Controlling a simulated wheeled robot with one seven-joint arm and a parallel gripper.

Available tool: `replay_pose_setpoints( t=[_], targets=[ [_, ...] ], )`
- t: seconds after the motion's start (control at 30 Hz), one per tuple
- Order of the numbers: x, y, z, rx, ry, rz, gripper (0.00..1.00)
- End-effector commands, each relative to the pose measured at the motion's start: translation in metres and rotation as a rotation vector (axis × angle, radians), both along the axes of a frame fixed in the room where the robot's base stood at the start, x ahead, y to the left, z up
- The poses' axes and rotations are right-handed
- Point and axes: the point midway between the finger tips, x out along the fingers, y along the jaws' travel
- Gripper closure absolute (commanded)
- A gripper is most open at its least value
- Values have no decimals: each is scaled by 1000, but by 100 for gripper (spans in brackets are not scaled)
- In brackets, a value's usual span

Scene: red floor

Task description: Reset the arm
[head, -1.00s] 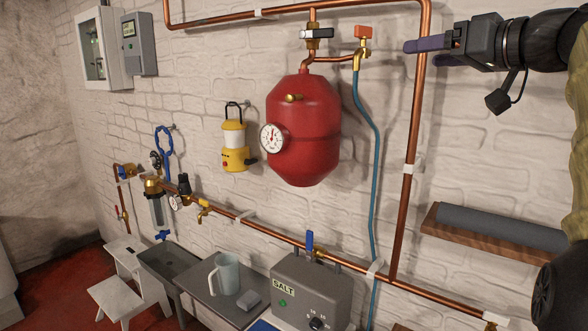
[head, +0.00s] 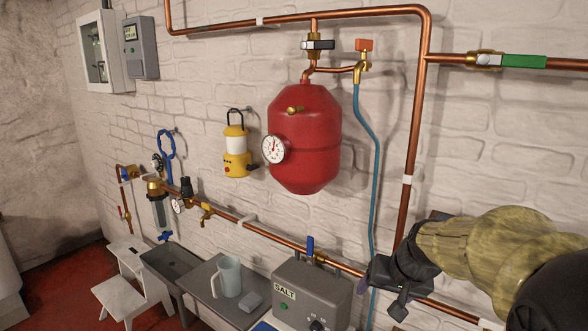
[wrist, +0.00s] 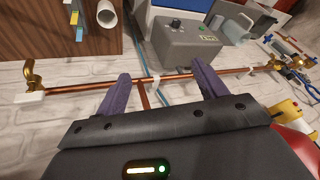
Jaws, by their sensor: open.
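My gripper (wrist: 163,82) is open and empty in the wrist view, with its two purple fingers spread apart. Beyond them, the lower copper pipe (wrist: 75,85) crosses the picture along the white brick wall. In the head view my gripper (head: 385,275) is at the lower right, in front of the lower pipe and beside the grey SALT box (head: 312,293). Its fingers are mostly hidden there behind its own dark body. The SALT box also shows in the wrist view (wrist: 185,45), past the fingertips. I cannot tell whether the fingers touch the pipe.
A red tank (head: 305,135) with a gauge hangs on the wall, with a blue hose (head: 377,160) to its right. A yellow lantern (head: 236,145) hangs to its left. A jug (head: 229,275) stands on the grey counter. A white step stool (head: 130,285) is at the far left.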

Motion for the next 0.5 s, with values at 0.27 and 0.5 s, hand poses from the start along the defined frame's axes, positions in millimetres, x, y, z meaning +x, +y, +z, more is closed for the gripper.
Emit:
replay_pose_setpoints(
  t=[0.27,0.5],
  targets=[
    [-99,26,-84,-169,169,119,29],
    [-136,32,-108,-220,207,181,29]
  ],
)
